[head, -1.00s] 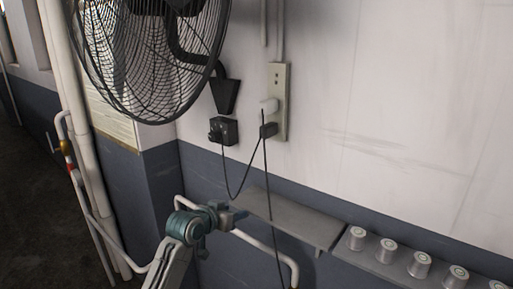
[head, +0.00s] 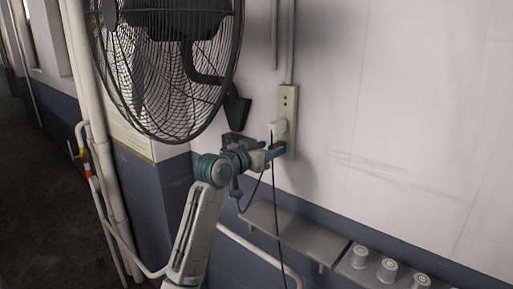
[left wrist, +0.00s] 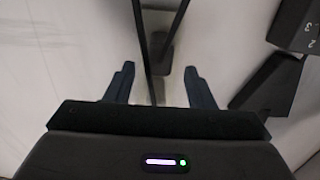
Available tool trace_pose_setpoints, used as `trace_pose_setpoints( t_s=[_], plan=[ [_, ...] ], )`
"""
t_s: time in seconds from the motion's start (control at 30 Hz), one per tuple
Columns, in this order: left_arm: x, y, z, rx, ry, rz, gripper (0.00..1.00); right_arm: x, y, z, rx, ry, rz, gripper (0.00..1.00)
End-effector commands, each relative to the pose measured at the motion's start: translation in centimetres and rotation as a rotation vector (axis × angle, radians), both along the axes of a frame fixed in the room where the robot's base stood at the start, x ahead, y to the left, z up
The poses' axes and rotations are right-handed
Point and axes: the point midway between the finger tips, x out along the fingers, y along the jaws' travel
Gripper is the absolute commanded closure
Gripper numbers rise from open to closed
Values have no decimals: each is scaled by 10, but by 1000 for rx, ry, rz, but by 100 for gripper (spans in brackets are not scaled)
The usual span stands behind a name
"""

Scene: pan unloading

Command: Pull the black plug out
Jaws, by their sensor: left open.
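The black plug is mostly hidden by my left gripper in the head view. In the left wrist view a dark shape that looks like the black plug (left wrist: 165,54) lies ahead, between the lines of the two fingers, with black cord running past it. My left gripper (head: 277,151) is open, its fingertips at the wall just below the white plug. I cannot tell whether they touch the black plug. My right gripper is not in view.
A caged wall fan (head: 165,65) hangs just above and left of my left arm. Its dark control box (left wrist: 268,88) is close on the right in the left wrist view. A grey shelf (head: 295,236) is below, with several metal cans (head: 388,270) at lower right.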

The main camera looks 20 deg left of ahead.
Motion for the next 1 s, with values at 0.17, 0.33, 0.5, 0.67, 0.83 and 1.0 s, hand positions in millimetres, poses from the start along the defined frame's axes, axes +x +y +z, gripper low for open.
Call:
trace_pose_setpoints(
  t_s=[0.17,0.33,0.5,0.67,0.83,1.0],
  plan=[
    [25,-10,1,-1,3,-1,51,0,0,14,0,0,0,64],
    [36,-13,-2,1,1,0,51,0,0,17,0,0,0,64],
    [38,-14,-3,1,0,0,51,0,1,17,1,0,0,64],
    [38,-14,-3,1,0,0,55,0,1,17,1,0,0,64],
    [38,-14,-3,1,1,0,88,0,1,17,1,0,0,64],
    [38,-14,-3,1,1,0,92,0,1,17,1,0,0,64]
  ],
)
